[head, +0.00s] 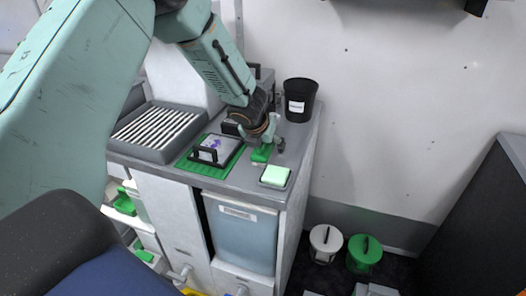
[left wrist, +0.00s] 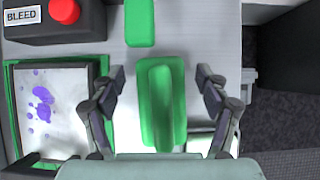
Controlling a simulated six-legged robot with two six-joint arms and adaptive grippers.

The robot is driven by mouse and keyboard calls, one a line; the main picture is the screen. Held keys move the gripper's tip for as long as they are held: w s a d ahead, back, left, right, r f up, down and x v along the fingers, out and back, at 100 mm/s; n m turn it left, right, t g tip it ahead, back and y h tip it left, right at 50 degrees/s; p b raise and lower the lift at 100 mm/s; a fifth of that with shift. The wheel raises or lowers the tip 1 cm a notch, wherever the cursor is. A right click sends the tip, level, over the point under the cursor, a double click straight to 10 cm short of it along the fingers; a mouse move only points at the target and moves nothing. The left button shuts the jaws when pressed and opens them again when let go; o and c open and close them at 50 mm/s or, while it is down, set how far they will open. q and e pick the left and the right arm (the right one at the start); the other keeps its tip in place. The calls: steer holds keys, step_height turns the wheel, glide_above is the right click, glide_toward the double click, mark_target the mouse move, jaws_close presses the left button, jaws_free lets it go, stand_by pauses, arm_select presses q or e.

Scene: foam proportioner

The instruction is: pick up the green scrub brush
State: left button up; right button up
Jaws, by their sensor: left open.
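The green scrub brush (left wrist: 163,105) lies on the grey counter, a flat green base with a raised rounded grip along it. In the head view it shows partly (head: 262,154), below my left gripper (head: 265,138). In the left wrist view my left gripper (left wrist: 160,78) is open, one finger on each side of the brush, with visible gaps between fingers and brush. I cannot tell the exact height of the fingertips above the counter. My right gripper is not in view.
Left of the brush is a green-edged tray with a purple-spotted pad (head: 212,148). A pale green sponge (head: 275,174) sits in a dish in front. A black bucket (head: 300,99) stands behind. Another green block (left wrist: 139,22) and a red-button box (left wrist: 55,22) lie beyond the brush.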

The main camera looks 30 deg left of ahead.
arm_select(q)
steer(key=shift+w+a+f, duration=0.1)
steer(key=shift+a+f, duration=0.05)
steer(key=shift+c, duration=0.3)
steer(key=shift+d+r, duration=0.25)
steer(key=shift+d, duration=0.05)
steer(key=c, duration=0.4)
steer(key=shift+a+f, duration=0.15)
steer(key=shift+a, duration=0.05)
steer(key=c, duration=0.5)
steer(key=shift+d, duration=0.15)
steer(key=c, duration=0.3)
steer(key=shift+c, duration=0.2)
steer(key=shift+r+p, duration=0.45)
steer(key=shift+r, duration=0.1)
step_height(320, 180, up, 9)
steer(key=p, duration=0.6)
steer(key=shift+p, duration=0.4)
